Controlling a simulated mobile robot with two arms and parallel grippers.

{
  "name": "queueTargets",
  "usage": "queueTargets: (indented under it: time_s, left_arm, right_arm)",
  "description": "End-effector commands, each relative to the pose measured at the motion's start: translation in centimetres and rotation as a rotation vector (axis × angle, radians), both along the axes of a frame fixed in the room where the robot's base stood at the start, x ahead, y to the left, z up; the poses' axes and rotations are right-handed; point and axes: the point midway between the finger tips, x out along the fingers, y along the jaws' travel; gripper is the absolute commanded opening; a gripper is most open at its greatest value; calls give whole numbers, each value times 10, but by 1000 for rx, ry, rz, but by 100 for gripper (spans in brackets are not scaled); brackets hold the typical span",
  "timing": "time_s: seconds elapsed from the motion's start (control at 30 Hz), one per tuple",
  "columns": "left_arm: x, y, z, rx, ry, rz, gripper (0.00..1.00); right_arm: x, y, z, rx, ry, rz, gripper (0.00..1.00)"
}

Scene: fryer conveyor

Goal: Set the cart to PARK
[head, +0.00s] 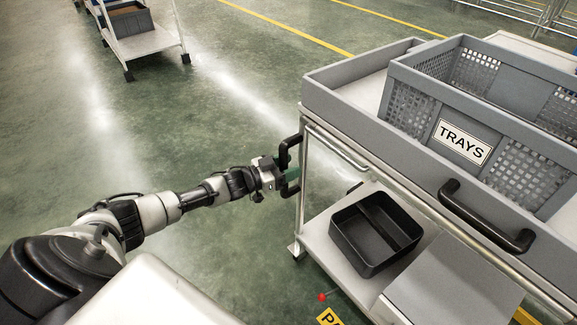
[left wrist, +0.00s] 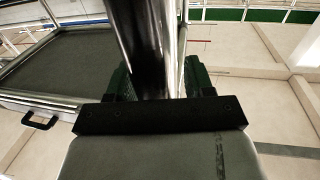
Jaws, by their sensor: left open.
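The cart (head: 320,215) is a grey metal frame with two shelves, standing at the right in the head view. A black upright handle (head: 285,151) is on its left end. My left gripper (head: 292,174) is at this handle. In the left wrist view, a black bar (left wrist: 145,45) runs between the two dark green fingers of the open left gripper (left wrist: 155,85); I cannot tell whether they touch it. A red knob (head: 322,297) shows low by the cart, beside a yellow label (head: 330,317) reading "PA", cut off by the frame edge. My right gripper is not in view.
A grey crate labelled TRAYS (head: 420,75) sits on the cart's top. A black divided bin (head: 345,240) is on the lower shelf. A black horizontal handle (head: 485,215) is on the cart's near side. Another cart (head: 150,42) stands far left. Green floor between is clear.

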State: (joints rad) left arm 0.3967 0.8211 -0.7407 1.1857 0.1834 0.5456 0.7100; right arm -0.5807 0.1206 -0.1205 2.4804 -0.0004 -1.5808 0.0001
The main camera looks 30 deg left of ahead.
Motion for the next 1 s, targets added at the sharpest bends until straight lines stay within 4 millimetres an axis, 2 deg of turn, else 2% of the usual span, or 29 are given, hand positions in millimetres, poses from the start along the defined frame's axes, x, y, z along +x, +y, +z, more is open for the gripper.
queueTargets:
  time_s: [0.17,0.27,0.5,0.7,1.0]
  left_arm:
    - [-7,3,0,0,2,-1,53]
    - [-20,11,0,2,5,0,53]
    - [-62,37,0,2,5,1,53]
    - [-86,52,0,0,2,1,53]
    - [-93,57,0,-1,-1,1,53]
  right_arm:
    - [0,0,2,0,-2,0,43]
    - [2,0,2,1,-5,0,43]
    - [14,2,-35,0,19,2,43]
    - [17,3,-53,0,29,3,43]
    - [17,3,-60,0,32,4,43]
